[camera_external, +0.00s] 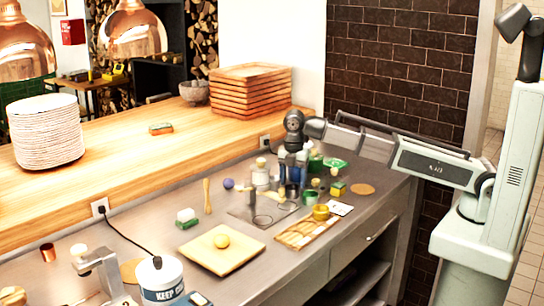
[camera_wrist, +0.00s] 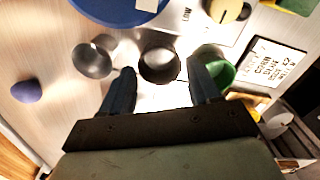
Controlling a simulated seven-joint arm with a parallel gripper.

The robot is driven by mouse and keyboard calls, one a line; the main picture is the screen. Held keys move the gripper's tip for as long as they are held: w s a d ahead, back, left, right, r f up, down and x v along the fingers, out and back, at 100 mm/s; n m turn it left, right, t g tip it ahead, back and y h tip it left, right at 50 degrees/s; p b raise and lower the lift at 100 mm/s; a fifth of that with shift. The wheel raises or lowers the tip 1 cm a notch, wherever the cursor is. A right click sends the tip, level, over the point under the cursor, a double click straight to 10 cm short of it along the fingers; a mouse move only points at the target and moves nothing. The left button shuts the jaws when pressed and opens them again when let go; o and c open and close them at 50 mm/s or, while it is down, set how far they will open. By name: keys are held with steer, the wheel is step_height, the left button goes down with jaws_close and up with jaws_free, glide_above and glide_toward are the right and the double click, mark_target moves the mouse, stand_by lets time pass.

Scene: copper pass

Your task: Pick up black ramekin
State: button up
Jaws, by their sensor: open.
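The black ramekin (camera_wrist: 160,82) is a small dark round cup, seen from above in the wrist view, just ahead of and between my gripper's fingertips (camera_wrist: 161,68). I cannot tell whether either finger touches it. In the external view a small dark cup (camera_external: 292,192), likely the same one, stands under my gripper (camera_external: 291,178) and is partly hidden by it. My gripper points down, with its two dark fingers spread and nothing held between them.
A metal cup (camera_wrist: 94,58) stands left of the ramekin and a green cup (camera_wrist: 220,70) is close by the right finger. A large blue round thing (camera_wrist: 112,10) lies beyond. A white card (camera_wrist: 273,64) is at right, a purple ball (camera_wrist: 27,91) at left.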

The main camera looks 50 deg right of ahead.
mark_target(292, 188)
steer(key=shift+a+f, duration=0.15)
steer(key=shift+f, duration=1.65)
steer(key=shift+c, duration=0.3)
steer(key=c, duration=0.6)
